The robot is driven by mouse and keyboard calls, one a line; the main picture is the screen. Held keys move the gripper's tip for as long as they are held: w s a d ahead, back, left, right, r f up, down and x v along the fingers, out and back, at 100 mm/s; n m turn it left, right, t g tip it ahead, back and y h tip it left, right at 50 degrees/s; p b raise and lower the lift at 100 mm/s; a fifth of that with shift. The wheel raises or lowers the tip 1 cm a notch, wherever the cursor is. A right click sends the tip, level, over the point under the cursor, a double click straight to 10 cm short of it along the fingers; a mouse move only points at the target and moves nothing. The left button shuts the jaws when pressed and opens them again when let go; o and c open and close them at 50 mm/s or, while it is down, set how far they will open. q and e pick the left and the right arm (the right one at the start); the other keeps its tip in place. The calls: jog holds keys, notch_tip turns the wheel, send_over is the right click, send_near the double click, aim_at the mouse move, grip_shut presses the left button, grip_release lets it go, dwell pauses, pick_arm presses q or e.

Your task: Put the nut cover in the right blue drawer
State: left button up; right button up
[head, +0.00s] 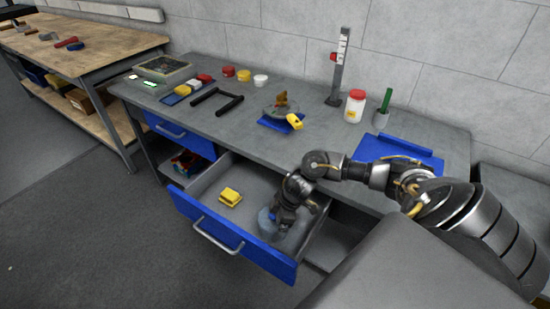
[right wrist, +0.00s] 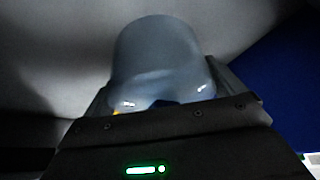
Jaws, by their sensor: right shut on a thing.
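The right blue drawer (head: 232,240) is pulled open under the bench. My right gripper (head: 279,222) reaches down into the right part of it, inside its walls. It is shut on a grey-blue, dome-shaped nut cover (right wrist: 160,55), which fills the middle of the right wrist view. In the head view the nut cover (head: 266,224) is partly hidden behind the gripper. Whether it touches the drawer floor I cannot tell. A yellow block (head: 230,197) lies in the left part of the drawer. My left gripper is not in view.
The grey bench (head: 225,122) carries several coloured pieces, a black frame (head: 217,101), a blue pad with a round part, a red-lidded jar (head: 355,106) and a blue tray (head: 400,147). A left blue drawer (head: 178,134) is shut. Drawer floor between block and gripper is bare.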

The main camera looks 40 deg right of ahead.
jog(key=shift+f, duration=0.2)
jog(key=o, duration=0.7)
jog(key=shift+c, duration=0.2)
jog(key=shift+d+r, duration=0.1)
jog(key=shift+r, duration=0.4)
jog(key=p+v, duration=0.1)
jog(key=v, duration=1)
jog(key=shift+s+r, duration=0.1)
jog(key=shift+r, duration=0.1)
